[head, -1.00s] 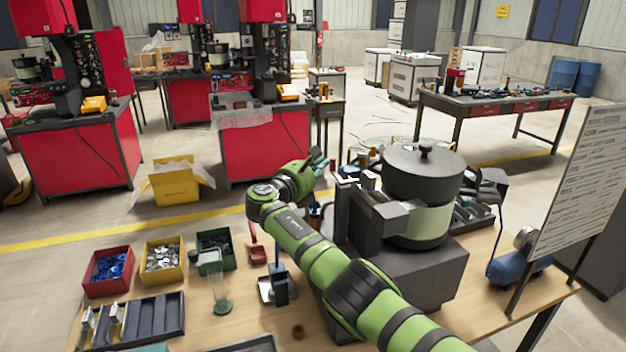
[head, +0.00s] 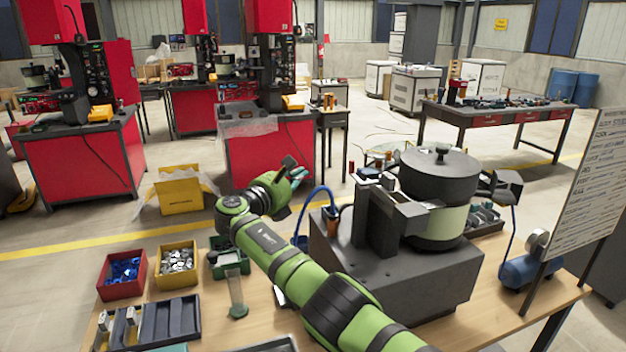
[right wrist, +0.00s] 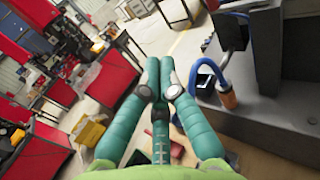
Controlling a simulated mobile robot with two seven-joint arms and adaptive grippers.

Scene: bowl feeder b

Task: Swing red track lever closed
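The bowl feeder has a dark lidded bowl (head: 438,178) with a pale green band on a grey base (head: 400,275). Dark track blocks (head: 375,222) stand at its left side. I cannot make out a red lever on the track for certain. My right gripper (head: 293,172) is left of the feeder, raised above the table, pointing away from me. In the right wrist view its teal fingers (right wrist: 160,72) come together at the tips with nothing visible between them. A small red part (right wrist: 178,150) shows partly behind the fingers. My left gripper is not in view.
A red bin (head: 123,290), a yellow bin (head: 178,279) and a green bin (head: 229,268) stand on the table at left, behind a grey divided tray (head: 165,322). A blue hose (head: 318,192) curves beside the feeder. A sign board (head: 580,190) stands at right.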

